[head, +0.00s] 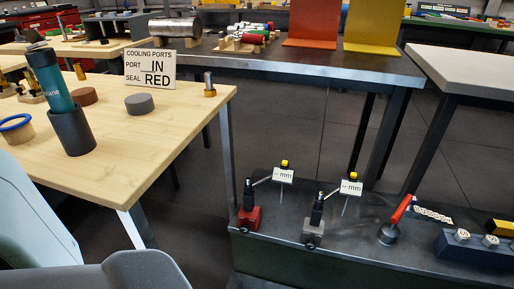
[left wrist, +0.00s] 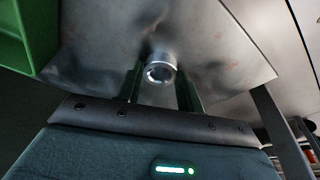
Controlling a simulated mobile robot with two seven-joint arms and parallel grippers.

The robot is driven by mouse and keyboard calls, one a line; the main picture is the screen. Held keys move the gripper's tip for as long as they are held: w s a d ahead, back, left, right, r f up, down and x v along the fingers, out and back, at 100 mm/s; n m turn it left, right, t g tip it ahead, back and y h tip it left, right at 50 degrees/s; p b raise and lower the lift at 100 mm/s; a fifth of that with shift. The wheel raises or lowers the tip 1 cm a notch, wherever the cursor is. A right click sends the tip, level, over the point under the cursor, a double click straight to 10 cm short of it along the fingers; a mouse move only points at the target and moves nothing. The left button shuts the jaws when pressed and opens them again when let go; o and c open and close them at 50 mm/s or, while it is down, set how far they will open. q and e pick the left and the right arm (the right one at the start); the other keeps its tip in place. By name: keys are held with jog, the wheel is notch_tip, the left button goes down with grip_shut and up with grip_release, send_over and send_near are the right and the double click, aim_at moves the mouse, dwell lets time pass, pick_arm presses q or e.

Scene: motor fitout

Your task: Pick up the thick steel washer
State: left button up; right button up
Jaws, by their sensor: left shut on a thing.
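In the left wrist view a short, shiny steel ring with a dark hole, the thick steel washer (left wrist: 161,68), sits between the two fingertips of my left gripper (left wrist: 160,82). The gripper is shut on it. A metal surface lies behind the washer; I cannot tell whether the washer touches it. The head view shows neither this gripper nor the washer that I can make out. My right gripper is in neither view.
A green bin (left wrist: 22,38) is close by at the upper left in the wrist view. In the head view a wooden table (head: 170,125) holds a sign (head: 150,68) and a bottle in a dark cup (head: 72,131). A dark bench (head: 350,255) carries gauge stands.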

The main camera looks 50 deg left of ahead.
pick_arm(q)
jog(key=shift+c, duration=1)
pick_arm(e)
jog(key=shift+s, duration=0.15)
